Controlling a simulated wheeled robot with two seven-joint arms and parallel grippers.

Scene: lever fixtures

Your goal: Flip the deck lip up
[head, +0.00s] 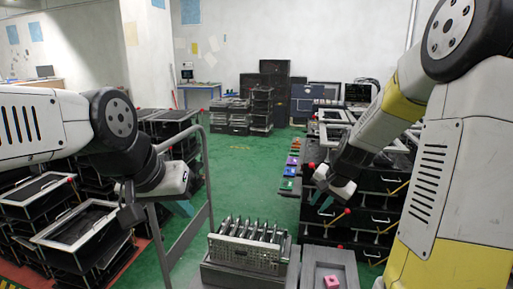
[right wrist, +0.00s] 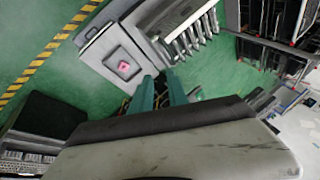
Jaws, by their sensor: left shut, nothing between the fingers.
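A grey fixture with a perforated metal front plate (head: 246,254) and a row of upright metal bars stands at the bottom centre of the head view. The bars also show in the right wrist view (right wrist: 190,38). I cannot tell for certain which part is the deck lip. My left gripper (head: 184,208) is shut and empty, above and left of the fixture. My right gripper (head: 322,203) is above and right of it. In the right wrist view its two teal fingers (right wrist: 161,88) stand apart with nothing between them. Neither gripper visibly touches the fixture.
Black racks (head: 375,205) stand at the right and others at the left.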

